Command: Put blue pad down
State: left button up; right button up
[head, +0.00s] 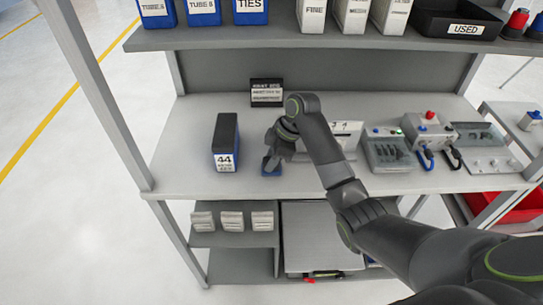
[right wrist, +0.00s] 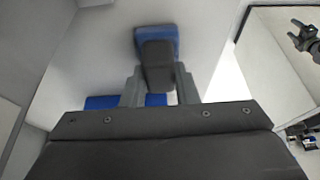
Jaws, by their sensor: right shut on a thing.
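The blue pad (head: 271,171) shows as a small blue base under my right gripper (head: 276,150) in the head view, at the front of the bench top. In the right wrist view the pad (right wrist: 157,31) has a blue base and a dark block-like grip, and the two fingers of my right gripper (right wrist: 158,80) are shut on that grip. The gripper hides most of the pad in the head view. I cannot tell whether the base touches the bench. My left gripper is not seen in the head view.
A dark blue box marked 44 (head: 225,143) stands left of the gripper. A small black label sign (head: 267,92) is behind it. A pale numbered holder (head: 340,138) and a switch panel (head: 388,148) are to the right. The bench (head: 180,170) is bare at front left.

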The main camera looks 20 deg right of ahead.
jog(key=o, duration=1)
jog(key=shift+f, duration=0.1)
jog(key=shift+c, duration=0.2)
jog(key=shift+f+b, duration=0.3)
jog(key=shift+b, duration=0.3)
jog(key=b+v, duration=0.1)
jog(key=v, duration=0.6)
jog(key=shift+r, duration=0.25)
notch_tip(320, 180, up, 10)
jog(key=p, duration=0.8)
send_over(281, 167)
jog(key=s+d, duration=0.1)
jog(key=d, duration=0.3)
jog(key=shift+s+a+f, duration=0.15)
jog(key=shift+a+f, duration=0.05)
jog(key=shift+f, duration=0.05)
